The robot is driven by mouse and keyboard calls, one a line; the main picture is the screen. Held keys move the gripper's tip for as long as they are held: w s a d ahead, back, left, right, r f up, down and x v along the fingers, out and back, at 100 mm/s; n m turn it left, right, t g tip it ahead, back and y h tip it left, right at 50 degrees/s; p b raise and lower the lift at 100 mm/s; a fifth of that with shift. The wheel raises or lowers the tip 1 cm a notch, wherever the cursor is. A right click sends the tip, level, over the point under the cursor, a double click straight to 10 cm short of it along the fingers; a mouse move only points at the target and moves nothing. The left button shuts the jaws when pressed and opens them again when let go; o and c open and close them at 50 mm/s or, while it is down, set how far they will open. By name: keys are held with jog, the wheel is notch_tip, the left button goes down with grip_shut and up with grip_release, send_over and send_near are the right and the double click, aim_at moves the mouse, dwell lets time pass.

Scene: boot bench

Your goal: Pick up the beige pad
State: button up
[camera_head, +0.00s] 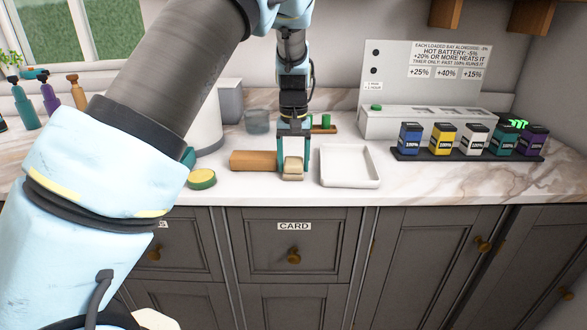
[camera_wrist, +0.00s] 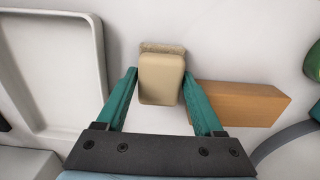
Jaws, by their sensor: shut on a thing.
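The beige pad (camera_wrist: 161,80) is a small rounded block with a rougher tan layer at its far edge. In the head view the pad (camera_head: 293,167) is on or just above the white counter, between the wooden block and the white tray. My gripper (camera_wrist: 160,88) points down over it with one teal finger on each side. It is shut on the pad; a small gap seems to show beside the left finger in the wrist view. I cannot tell whether the pad touches the counter.
A wooden block (camera_head: 254,160) lies close to the left finger. An empty white tray (camera_head: 350,183) is just right. A green-and-yellow round sponge (camera_head: 202,178) lies further left. Behind stand a glass (camera_head: 257,122) and a green piece on a wooden base (camera_head: 325,128). Batteries stand on a black rack (camera_head: 466,156).

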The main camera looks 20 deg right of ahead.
aim_at(293, 161)
jog(key=shift+c, duration=0.7)
jog(key=shift+r, duration=0.15)
notch_tip(293, 161, up, 10)
jog(key=shift+f+b, duration=0.1)
jog(key=shift+b, duration=1.05)
